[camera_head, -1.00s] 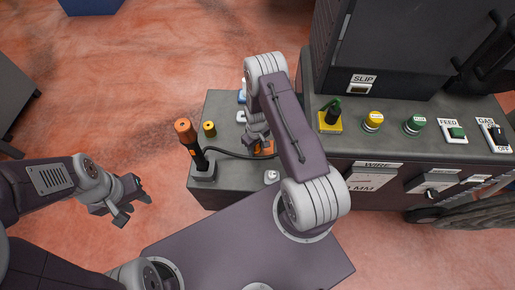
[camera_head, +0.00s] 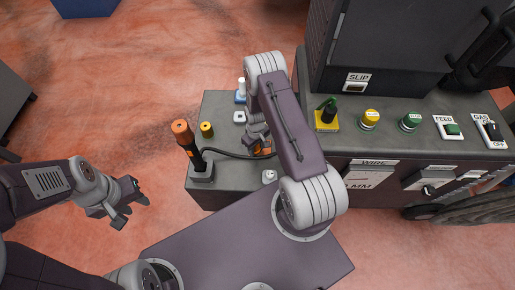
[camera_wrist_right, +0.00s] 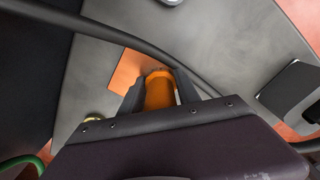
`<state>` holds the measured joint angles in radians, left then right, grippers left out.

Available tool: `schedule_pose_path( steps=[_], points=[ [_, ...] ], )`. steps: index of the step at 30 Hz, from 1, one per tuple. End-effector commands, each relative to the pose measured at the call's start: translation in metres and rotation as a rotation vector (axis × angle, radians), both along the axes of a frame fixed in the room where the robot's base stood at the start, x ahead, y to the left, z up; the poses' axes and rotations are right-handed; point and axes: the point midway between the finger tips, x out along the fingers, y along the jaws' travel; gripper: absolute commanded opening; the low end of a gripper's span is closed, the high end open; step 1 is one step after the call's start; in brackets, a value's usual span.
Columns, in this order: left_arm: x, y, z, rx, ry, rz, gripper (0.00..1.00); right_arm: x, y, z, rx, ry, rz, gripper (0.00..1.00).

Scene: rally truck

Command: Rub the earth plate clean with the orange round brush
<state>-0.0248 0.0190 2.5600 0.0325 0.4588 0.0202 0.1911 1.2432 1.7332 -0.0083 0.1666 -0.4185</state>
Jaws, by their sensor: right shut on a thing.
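The orange round brush (camera_wrist_right: 160,92) is between the fingers of my right gripper (camera_wrist_right: 160,88), which is shut on it. A flat orange-copper patch, which looks like the earth plate (camera_wrist_right: 125,70), lies on the grey top just beyond the brush; the brush end overlaps its edge in the right wrist view. I cannot tell whether they touch. In the head view my right gripper (camera_head: 260,140) is over the bench top, and my arm partly hides the plate and brush. My left gripper (camera_head: 125,208) is open and empty, off to the left above the floor.
A black cable (camera_head: 232,153) runs past the plate from an orange-topped black torch (camera_head: 186,140) in its holder. A yellow knob (camera_head: 207,130) and a small white knob (camera_head: 269,176) stand nearby.

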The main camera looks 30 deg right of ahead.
Motion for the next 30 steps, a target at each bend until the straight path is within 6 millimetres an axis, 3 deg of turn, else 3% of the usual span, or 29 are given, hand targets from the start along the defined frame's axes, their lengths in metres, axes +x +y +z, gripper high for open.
schedule_pose_path(
  steps=[13, 30],
  points=[
    [0.000, 0.000, -0.001, 0.000, 0.000, 0.000, 0.36, 0.006, 0.008, 0.001, -0.001, -0.002, 0.000, 0.00],
    [0.000, 0.000, 0.001, 0.000, 0.000, 0.000, 0.36, -0.004, -0.007, 0.000, -0.001, -0.001, 0.000, 0.00]
  ],
)
